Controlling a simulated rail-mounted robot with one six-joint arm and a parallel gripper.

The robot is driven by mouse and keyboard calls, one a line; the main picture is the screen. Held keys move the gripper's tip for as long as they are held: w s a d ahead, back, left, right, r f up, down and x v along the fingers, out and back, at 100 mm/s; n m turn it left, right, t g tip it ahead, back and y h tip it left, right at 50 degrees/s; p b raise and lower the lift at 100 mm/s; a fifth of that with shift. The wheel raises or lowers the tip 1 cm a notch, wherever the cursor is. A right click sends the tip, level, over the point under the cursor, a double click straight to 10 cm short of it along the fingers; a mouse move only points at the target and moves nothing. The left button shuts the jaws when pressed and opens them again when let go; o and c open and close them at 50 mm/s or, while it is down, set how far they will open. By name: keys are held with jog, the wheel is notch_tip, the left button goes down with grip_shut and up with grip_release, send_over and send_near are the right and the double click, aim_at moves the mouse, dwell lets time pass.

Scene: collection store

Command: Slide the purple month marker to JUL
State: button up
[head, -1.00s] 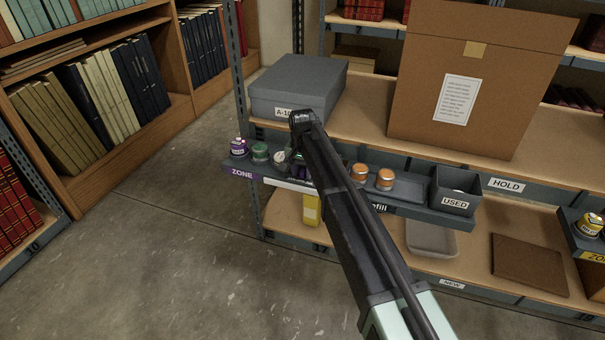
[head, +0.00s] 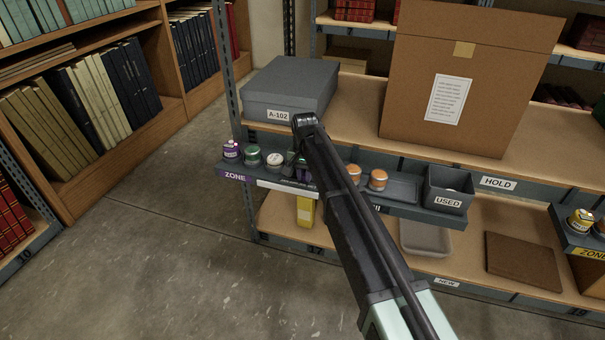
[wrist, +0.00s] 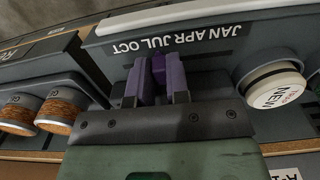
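The purple month marker (wrist: 158,68) shows in the wrist view between the two lavender-grey fingers of my gripper (wrist: 160,82), which sit close on both sides of it. The gripper looks shut on it. The month strip (wrist: 175,40), with JAN, APR, JUL and OCT, appears upside down just beyond, JAN at the right end and OCT at the left. The marker is on its left half, around JUL; perspective hides the exact alignment. In the head view, my arm's dark forearm covers the gripper and most of the marker's rail.
In the head view, a grey box (head: 290,88) is above the ledge, with a USED bin (head: 448,190) to the right.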

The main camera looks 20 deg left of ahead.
jog(key=o, duration=0.4)
jog(key=shift+o, duration=0.2)
notch_tip(320, 180, up, 11)
jog(key=p, duration=1.1)
jog(key=shift+f, duration=0.1)
